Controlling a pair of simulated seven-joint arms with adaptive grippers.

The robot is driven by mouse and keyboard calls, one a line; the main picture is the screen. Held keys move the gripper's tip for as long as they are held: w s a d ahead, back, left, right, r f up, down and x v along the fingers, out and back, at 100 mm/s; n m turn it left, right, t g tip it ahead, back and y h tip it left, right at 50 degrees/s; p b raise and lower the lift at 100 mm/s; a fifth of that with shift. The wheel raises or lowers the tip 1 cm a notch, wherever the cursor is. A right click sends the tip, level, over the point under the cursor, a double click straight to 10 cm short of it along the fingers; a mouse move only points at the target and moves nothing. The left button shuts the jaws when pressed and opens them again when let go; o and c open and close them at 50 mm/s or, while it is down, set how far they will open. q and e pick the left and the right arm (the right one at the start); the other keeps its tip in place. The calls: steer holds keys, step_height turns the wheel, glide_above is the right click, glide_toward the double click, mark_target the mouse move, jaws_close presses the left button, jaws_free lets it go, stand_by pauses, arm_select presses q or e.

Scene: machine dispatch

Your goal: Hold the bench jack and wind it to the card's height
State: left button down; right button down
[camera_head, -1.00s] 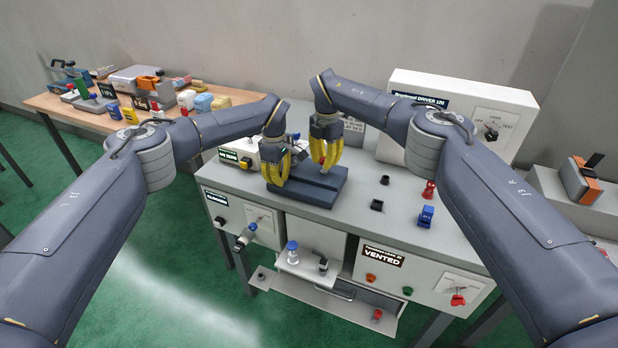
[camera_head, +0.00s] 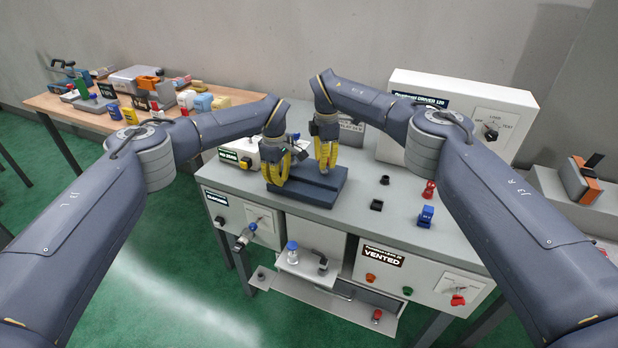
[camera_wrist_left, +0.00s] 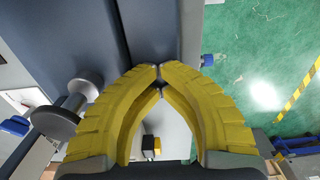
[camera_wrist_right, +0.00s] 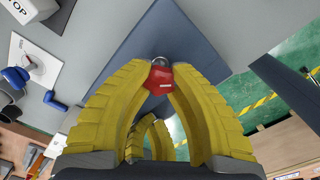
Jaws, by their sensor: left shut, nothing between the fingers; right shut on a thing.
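The dark blue block-shaped jack (camera_head: 318,188) sits on the grey bench top and has a groove along it. A red knob (camera_wrist_right: 159,78) shows in the right wrist view. My right gripper (camera_head: 325,168) is shut on that knob, above the jack's top; the fingers hide the knob in the head view. My left gripper (camera_head: 275,183) is shut and empty at the left end of the jack. In the left wrist view its fingertips (camera_wrist_left: 160,68) meet over the dark blue surface. A grey lettered card or plate (camera_head: 351,132) stands behind my right gripper, partly hidden and not readable.
A white box with a dial (camera_head: 460,115) stands at the bench's back. A red knob piece (camera_head: 429,190) and a blue one (camera_head: 426,216) stand to the right, near small black sockets. A wooden table (camera_head: 60,103) with many items is at left.

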arm_select(q)
steer(key=shift+s+a+f, duration=0.1)
steer(key=shift+f, duration=0.25)
arm_select(e)
steer(key=shift+m, duration=1)
steer(key=c, duration=1.2)
jaws_free()
steer(key=shift+r, duration=0.1)
steer(key=shift+r, duration=1.9)
